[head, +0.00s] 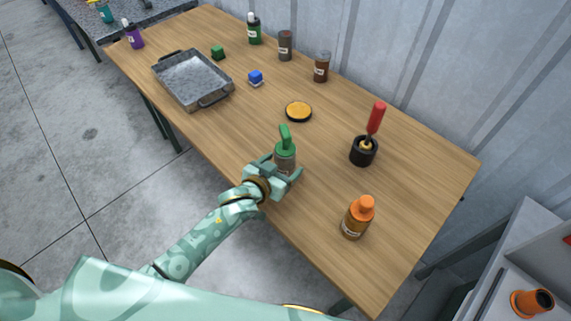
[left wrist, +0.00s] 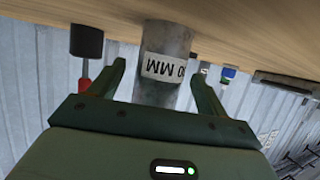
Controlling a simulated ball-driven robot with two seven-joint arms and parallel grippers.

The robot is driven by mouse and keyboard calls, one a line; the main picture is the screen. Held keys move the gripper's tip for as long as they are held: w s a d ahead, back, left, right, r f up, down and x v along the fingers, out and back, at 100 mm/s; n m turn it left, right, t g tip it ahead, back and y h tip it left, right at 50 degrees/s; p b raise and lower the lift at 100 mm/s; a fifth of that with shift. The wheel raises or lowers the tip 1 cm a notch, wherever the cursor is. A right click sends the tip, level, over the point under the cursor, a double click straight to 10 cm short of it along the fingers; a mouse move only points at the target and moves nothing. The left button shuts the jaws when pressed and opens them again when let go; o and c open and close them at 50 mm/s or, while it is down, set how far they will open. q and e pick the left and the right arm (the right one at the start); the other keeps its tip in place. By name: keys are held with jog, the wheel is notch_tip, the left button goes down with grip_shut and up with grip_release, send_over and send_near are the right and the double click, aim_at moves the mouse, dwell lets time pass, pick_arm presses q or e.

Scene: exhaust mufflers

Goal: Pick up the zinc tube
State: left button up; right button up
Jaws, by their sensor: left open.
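My right gripper is not in view.
A black pot (head: 361,153) holding a red-handled tool and an orange bottle (head: 355,222) stand to the right.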

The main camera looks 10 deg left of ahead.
pick_arm(q)
jog(key=shift+x, duration=1.1)
jog(key=shift+c, duration=0.9)
jog(key=c, duration=0.9)
jog(key=shift+c, duration=0.2)
jog(key=shift+r, duration=0.1)
